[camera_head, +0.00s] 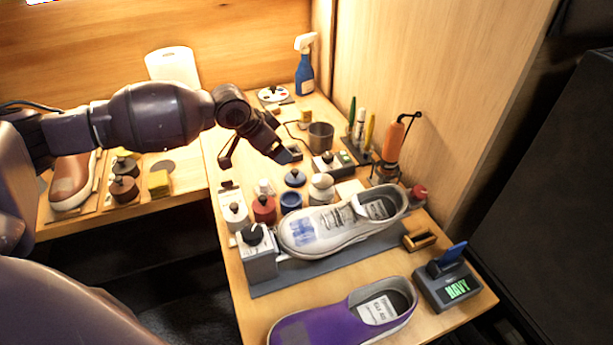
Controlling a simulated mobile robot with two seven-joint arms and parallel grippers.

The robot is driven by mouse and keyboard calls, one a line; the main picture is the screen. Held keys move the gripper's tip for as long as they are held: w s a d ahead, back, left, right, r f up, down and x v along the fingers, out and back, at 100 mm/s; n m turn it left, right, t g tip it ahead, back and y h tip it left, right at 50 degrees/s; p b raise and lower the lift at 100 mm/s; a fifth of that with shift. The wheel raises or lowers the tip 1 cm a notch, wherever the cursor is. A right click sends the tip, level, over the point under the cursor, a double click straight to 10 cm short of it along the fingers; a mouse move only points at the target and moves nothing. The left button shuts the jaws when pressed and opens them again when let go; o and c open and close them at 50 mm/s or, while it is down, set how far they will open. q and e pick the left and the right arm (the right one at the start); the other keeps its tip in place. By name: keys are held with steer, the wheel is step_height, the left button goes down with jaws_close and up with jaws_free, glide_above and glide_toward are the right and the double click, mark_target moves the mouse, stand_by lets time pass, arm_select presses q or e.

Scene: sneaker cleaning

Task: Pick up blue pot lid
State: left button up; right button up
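The blue pot lid (295,179), a small blue disc with a dark knob, lies on the workbench behind the open blue pot (291,202). My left gripper (256,161) comes in from the left and hangs above the bench, up and to the left of the lid. Its two fingers are spread wide with nothing between them. The gripper is apart from the lid. My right gripper is not in view.
A red pot (264,209) and a white pot (236,215) stand left of the blue pot, both with dark-knobbed lids. A white jar (321,188) stands close to its right. The white sneaker (340,222) lies in front. A metal cup (320,136) stands behind.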

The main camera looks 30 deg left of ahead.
mark_target(295, 170)
arm_select(q)
steer(key=shift+n+g, duration=0.3)
steer(key=shift+g, duration=0.1)
steer(key=f, duration=0.1)
steer(key=d+f+b, duration=0.1)
steer(key=f, duration=0.1)
steer(key=w+f, duration=0.1)
steer(key=f, duration=0.1)
steer(key=shift+d, duration=0.25)
steer(key=shift+w+d+f+b, duration=0.15)
steer(key=shift+w+f+b, duration=0.2)
steer(key=shift+f, duration=0.2)
steer(key=b+x, duration=0.1)
steer(key=x, duration=0.3)
steer(key=shift+d+f, duration=0.15)
steer(key=shift+d, duration=0.1)
steer(key=shift+w+f, duration=0.15)
steer(key=c, duration=1.2)
steer(key=shift+c, duration=0.2)
